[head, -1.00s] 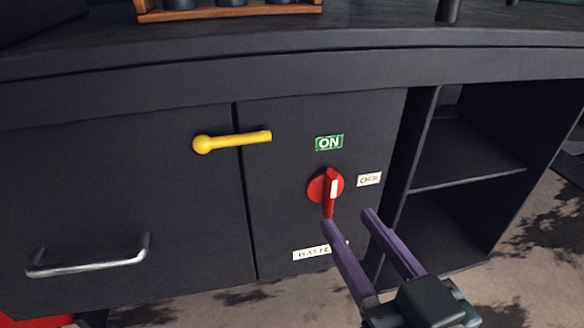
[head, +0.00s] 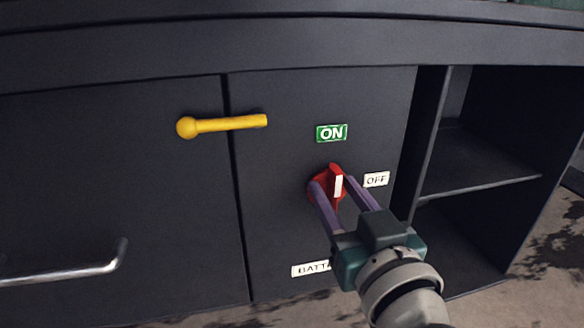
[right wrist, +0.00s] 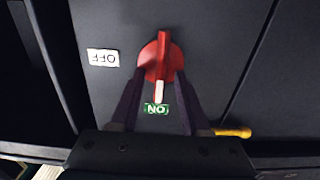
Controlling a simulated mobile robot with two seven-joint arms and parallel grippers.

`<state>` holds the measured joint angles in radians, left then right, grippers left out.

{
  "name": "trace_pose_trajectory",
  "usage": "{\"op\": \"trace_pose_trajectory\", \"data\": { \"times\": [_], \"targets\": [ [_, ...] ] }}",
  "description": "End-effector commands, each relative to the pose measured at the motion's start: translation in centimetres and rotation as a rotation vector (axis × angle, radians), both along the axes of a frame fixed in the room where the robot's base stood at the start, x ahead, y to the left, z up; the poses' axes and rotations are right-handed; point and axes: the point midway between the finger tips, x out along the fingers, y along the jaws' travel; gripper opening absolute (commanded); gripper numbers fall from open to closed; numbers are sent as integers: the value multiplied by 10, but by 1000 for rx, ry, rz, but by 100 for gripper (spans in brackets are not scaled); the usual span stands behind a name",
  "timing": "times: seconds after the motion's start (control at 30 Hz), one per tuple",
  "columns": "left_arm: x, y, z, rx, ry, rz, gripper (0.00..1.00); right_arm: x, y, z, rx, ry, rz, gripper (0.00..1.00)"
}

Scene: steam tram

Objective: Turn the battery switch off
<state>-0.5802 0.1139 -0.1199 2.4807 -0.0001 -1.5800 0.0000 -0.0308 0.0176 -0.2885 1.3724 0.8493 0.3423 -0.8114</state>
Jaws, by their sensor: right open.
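The red battery switch (head: 334,184) is a rotary knob on the dark cabinet panel. Its white mark points up toward the green ON label (head: 331,132). The white OFF label (head: 376,179) is to its right. My right gripper (head: 335,184) is open, with one purple finger on each side of the knob's handle. In the right wrist view, upside down, the knob (right wrist: 161,58) shows between and just beyond the open fingers, with the ON label (right wrist: 156,109) below and the OFF label (right wrist: 103,58) at left. Contact with the handle cannot be told. My left gripper is not in view.
A yellow lever (head: 222,124) crosses the panel seam left of the switch. A metal drawer handle (head: 65,275) is at lower left. A partly hidden label (head: 310,269) is below the switch. Open shelves (head: 480,165) stand to the right.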

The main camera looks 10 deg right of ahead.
Motion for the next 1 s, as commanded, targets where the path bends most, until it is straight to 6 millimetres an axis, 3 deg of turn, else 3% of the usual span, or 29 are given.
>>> {"op": "trace_pose_trajectory", "data": {
  "times": [0.23,0.63,1.0],
  "targets": [
    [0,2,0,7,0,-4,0,1,0,0,0,0,0,46],
    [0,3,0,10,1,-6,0,1,0,0,0,0,0,1],
    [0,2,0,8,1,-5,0,1,0,0,-1,0,0,0]
  ]
}}
